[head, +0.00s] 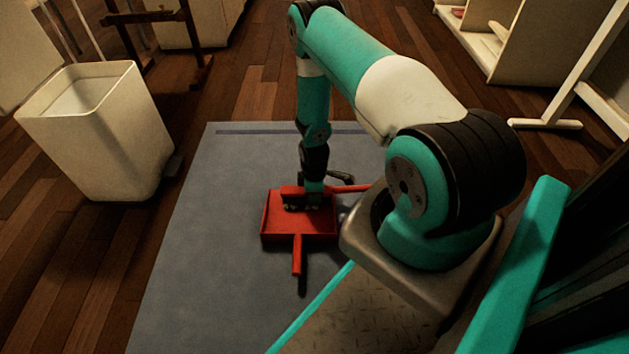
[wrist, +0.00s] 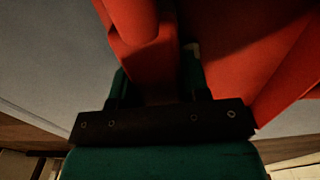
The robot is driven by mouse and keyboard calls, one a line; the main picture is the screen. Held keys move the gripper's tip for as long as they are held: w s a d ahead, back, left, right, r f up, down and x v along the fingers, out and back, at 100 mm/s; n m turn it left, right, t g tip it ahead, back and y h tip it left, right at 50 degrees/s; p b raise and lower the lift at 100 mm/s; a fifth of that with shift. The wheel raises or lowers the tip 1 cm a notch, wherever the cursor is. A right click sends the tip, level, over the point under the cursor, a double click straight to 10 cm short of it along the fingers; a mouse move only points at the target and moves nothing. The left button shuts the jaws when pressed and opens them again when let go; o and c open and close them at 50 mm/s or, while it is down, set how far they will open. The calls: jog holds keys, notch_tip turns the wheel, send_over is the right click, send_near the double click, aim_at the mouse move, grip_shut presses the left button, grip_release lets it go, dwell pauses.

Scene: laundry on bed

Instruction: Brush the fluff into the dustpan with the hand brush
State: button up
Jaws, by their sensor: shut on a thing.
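The red dustpan (head: 284,228) lies on the grey mat, its handle (head: 297,258) toward the front. My gripper (head: 313,188) is shut on the red hand brush (head: 348,189), over the far part of the dustpan. The brush handle sticks out to the right, and its dark bristle side is over or in the pan. I cannot tell whether the bristles touch the pan. In the wrist view the brush (wrist: 140,55) runs between my jaws, with the red dustpan (wrist: 235,55) filling the right. Small pale specks by the bristles may be fluff; most is hidden or too small to tell.
A cream bin (head: 95,135) stands on the wooden floor left of the mat. The grey mat (head: 195,270) is clear on its left and front. White furniture (head: 485,45) stands at the back right. My arm hides the mat's right part.

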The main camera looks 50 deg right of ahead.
jog(key=shift+r+p, duration=0.45)
jog(key=shift+r, duration=0.25)
jog(key=shift+r+p, duration=2.35)
jog(key=shift+r, duration=0.2)
